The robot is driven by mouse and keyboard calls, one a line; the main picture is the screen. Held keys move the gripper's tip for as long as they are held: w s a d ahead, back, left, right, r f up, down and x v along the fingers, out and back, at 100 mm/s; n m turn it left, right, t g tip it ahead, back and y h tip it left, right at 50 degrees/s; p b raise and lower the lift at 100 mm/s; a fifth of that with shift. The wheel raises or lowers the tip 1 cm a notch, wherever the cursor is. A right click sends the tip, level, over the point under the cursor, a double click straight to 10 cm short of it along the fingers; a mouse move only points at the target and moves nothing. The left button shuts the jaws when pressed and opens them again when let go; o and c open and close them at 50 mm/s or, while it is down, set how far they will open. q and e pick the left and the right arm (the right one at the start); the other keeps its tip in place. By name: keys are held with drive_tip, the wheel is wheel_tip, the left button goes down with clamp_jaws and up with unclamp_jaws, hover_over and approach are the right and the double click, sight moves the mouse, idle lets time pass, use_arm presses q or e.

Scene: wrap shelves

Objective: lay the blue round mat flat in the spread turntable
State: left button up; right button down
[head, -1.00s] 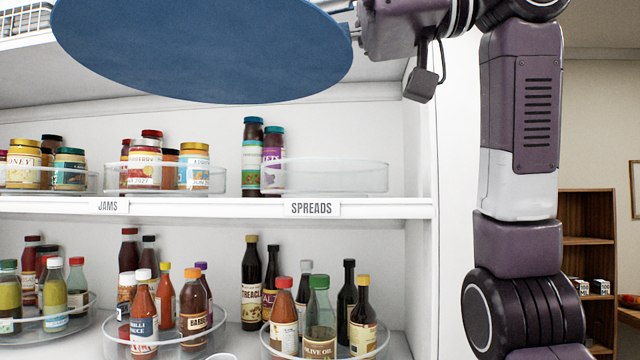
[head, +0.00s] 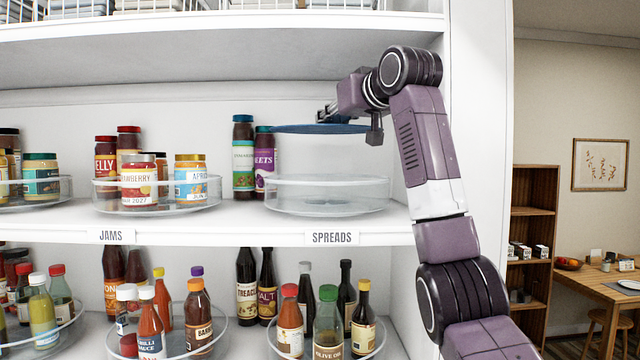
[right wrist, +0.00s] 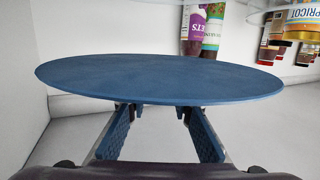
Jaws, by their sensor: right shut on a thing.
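The blue round mat (head: 318,129) is held nearly level above the spread turntable, inside the shelf bay. The spread turntable (head: 328,196) is a clear, low-walled round tray behind the SPREADS label, and it looks empty. My right gripper (head: 328,115) is shut on the mat at its edge, with clear air between the mat and the turntable rim. In the right wrist view the mat (right wrist: 160,78) spreads out beyond the two fingers (right wrist: 160,125), which reach under its near edge. My left gripper is not in view.
Two tall jars (head: 243,157) stand at the back left, close to the mat's left edge. The jams turntable (head: 155,194) with several jars is to the left. The upper shelf (head: 220,40) is above, and the right shelf wall (head: 480,130) is beside my arm.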

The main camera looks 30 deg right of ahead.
wheel_tip(320, 180, down, 9)
drive_tip(key=shift+r, duration=0.1)
drive_tip(key=shift+f, duration=0.45)
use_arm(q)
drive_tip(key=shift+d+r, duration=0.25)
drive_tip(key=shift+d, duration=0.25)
